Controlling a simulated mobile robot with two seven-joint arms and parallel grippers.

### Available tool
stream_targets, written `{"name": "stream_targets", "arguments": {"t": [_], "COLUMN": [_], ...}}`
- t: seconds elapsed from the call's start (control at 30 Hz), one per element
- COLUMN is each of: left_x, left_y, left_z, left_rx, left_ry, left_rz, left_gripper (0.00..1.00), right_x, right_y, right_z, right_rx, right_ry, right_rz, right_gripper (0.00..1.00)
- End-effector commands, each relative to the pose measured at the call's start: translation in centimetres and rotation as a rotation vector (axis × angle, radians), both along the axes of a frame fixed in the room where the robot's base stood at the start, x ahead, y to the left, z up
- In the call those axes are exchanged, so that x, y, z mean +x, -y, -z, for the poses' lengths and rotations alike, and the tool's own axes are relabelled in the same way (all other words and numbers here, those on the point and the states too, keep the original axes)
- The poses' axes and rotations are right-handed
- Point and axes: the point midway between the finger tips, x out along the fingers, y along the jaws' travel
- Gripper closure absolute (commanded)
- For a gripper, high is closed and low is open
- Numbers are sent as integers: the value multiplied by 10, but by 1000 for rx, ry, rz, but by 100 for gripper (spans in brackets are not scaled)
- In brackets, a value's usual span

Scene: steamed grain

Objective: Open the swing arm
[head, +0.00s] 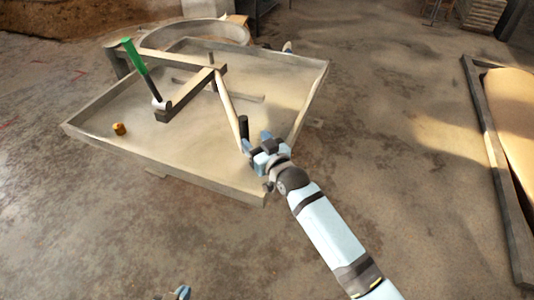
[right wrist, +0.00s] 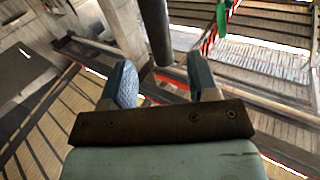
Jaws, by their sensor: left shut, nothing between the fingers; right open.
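A jointed arm (head: 186,96) spans the shallow tray-like table (head: 110,152). A pale bar (head: 229,103) runs from its joint toward me and ends by an upright dark handle (head: 244,128); I cannot tell which part is the swing arm. My right gripper (head: 254,146) is open at the handle. In the right wrist view, a dark cylinder, apparently this handle (right wrist: 155,30), stands between the line of its two blue fingers (right wrist: 163,82); contact is unclear. My left gripper (head: 181,292) only just shows at the bottom edge, shut and away from the table.
A green-handled lever (head: 134,57) rises tilted at the left of the jointed arm. A small brass-coloured piece (head: 119,129) lies on the tray. A round vat (head: 200,31) stands behind. A framed wooden panel (head: 511,120) is at the right. The floor between is clear.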

Motion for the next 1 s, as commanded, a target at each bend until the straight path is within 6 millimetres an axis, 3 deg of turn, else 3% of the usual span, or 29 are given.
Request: {"name": "stream_targets", "arguments": {"t": [0.1, 0.3, 0.9, 1.0], "left_x": [0, 0, 0, 0], "left_y": [0, 0, 0, 0], "left_z": [4, 6, 6, 4], "left_rx": [0, 0, 0, 0], "left_ry": [0, 0, 0, 0], "left_rz": [0, 0, 0, 0], "left_gripper": [100, 100, 100, 100], "right_x": [-23, -45, -51, -57], "right_y": [14, 27, 30, 35], "right_z": [2, 0, 0, 7], "right_rx": [-1, 1, 0, -2], "right_ry": [1, 0, 0, -17], "right_rz": [1, 1, 0, 8], "right_gripper": [45, 45, 45, 45]}}
